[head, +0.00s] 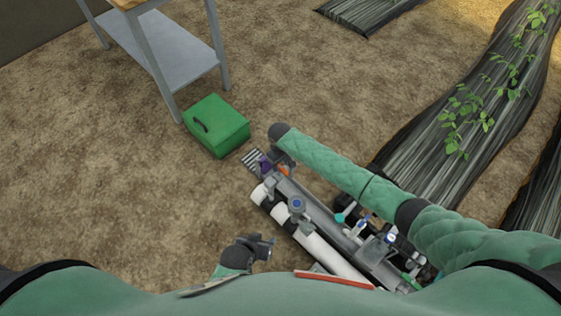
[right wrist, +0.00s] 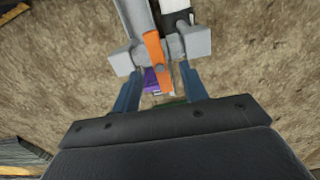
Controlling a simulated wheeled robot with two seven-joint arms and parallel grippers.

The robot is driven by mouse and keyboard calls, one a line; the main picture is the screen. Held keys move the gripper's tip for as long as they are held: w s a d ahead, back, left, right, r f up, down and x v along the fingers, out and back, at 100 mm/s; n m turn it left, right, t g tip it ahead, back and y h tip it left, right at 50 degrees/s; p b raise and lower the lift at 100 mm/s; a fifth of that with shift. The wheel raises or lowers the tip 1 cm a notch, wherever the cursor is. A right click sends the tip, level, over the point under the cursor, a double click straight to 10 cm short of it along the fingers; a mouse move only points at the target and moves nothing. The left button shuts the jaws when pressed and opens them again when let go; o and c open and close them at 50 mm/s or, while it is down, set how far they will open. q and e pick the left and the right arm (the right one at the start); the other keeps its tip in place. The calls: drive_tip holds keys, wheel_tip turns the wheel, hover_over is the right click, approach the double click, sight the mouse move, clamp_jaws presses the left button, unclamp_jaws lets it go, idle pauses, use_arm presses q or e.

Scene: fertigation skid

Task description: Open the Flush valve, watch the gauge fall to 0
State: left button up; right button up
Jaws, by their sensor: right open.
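An orange lever handle (right wrist: 155,48) sits on grey pipework (right wrist: 135,15) in the right wrist view; I read no label that names it the Flush valve. A bit of orange also shows in the head view (head: 283,170) at the skid's far end. My right gripper (right wrist: 160,78) is open, its two blue fingers apart on either side of the lever's near end; I cannot tell if they touch it. My left gripper (head: 268,244) is left of the skid, apart from it; its jaws are too small to judge. Round blue-faced fittings (head: 297,204) stand on the skid; no gauge reading is legible.
The skid's white pipe (head: 325,250) runs diagonally beside the grey one. A green box (head: 217,126) stands on the soil beyond the skid, near a metal-legged table (head: 180,55). Covered plant beds (head: 440,130) lie at right. Bare soil at left is free.

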sight(280, 167)
use_arm(q)
drive_tip(key=shift+r, duration=0.5)
use_arm(e)
drive_tip(key=shift+f, duration=0.15)
use_arm(q)
drive_tip(key=shift+f+b, duration=0.65)
drive_tip(key=shift+f, duration=0.05)
use_arm(e)
drive_tip(key=shift+f, duration=2.15)
